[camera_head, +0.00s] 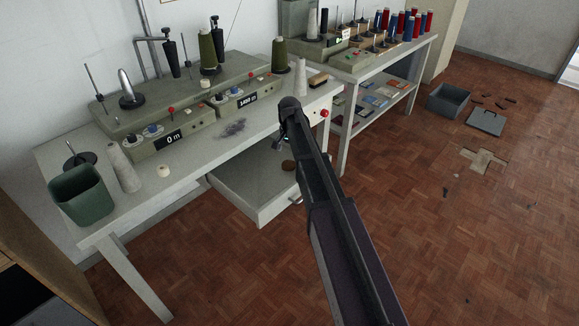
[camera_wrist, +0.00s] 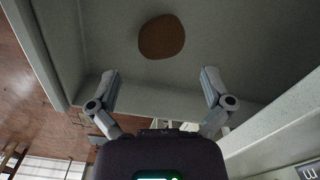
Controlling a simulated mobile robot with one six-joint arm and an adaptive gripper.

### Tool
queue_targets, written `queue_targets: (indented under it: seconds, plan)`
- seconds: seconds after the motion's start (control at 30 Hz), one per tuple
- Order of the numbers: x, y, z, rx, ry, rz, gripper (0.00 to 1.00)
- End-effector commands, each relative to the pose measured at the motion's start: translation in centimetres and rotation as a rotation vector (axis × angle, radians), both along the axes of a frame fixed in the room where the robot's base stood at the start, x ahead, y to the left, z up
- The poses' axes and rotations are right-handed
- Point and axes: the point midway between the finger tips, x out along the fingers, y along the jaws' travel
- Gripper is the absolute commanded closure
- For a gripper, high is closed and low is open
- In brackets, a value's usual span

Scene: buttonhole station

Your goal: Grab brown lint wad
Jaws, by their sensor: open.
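The brown lint wad (camera_head: 288,165) lies in the open drawer (camera_head: 248,196) under the table, near its right side. In the wrist view the wad (camera_wrist: 161,37) is a flat-looking brown round on the drawer's grey floor, ahead of the fingertips and roughly centred between them. My gripper (camera_wrist: 160,78) is open and empty, with its two fingers wide apart on either side. In the head view my gripper (camera_head: 281,143) is small and partly hidden by my arm, close above the wad. The wad and the fingers look apart.
The drawer's front wall (camera_head: 279,211) and side walls border the wad. The white tabletop (camera_head: 205,160) overhangs the drawer's back and carries grey fluff (camera_head: 233,127), winding units and cones. A green bin (camera_head: 78,194) stands at its left end. The floor in front is clear.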

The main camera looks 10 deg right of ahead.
Motion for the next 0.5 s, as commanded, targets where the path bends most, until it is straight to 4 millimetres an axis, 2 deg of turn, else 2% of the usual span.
queue_targets:
  seconds: [0.27,0.5]
  plan:
    - [0.0,0.0,-0.4,0.0,0.0,0.0,0.0]
    - [0.1,0.1,-1.9,0.0,0.0,0.0,0.0]
